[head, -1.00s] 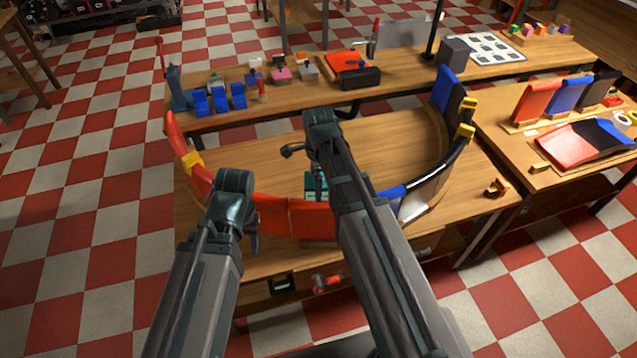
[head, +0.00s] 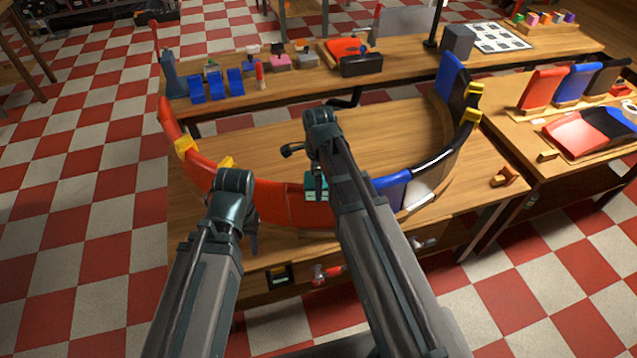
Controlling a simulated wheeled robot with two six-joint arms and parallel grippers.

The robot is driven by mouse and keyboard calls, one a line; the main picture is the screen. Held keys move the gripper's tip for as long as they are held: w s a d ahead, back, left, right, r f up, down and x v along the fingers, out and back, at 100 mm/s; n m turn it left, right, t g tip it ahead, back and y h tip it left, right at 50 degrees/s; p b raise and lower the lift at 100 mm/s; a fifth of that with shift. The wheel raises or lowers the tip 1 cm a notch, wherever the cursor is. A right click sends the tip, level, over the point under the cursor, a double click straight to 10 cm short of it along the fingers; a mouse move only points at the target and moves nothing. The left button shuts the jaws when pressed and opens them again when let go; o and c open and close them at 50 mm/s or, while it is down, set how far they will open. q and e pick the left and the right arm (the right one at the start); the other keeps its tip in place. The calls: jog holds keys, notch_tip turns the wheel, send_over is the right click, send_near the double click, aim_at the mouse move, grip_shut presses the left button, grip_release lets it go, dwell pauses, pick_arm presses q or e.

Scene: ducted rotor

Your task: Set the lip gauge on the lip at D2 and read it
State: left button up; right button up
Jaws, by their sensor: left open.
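The curved duct lip (head: 290,205) stands on the near table as a large open arc of red, blue, black and white sections. No D2 mark is readable. My left gripper (head: 252,236) hangs open at the near left part of the arc, partly hidden by its wrist. My right arm reaches over the near middle of the arc, and its gripper is mostly hidden behind the arm. A small teal block (head: 316,187) shows beside that arm, over the red section. I cannot tell whether it is the lip gauge or whether it is held.
Yellow clips (head: 185,146) sit on the arc. The back bench (head: 290,92) carries blue blocks (head: 217,86) and a grey box (head: 457,42). The right table (head: 497,108) holds coloured panels (head: 541,88). The table inside the arc is clear.

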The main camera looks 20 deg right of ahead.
jog(key=shift+f+b, duration=0.3)
jog(key=shift+f, duration=0.15)
dwell(0.6)
jog(key=o, duration=1.2)
jog(key=shift+o, duration=0.2)
jog(key=shift+r, duration=0.1)
notch_tip(320, 180, up, 14)
jog(key=p, duration=1.4)
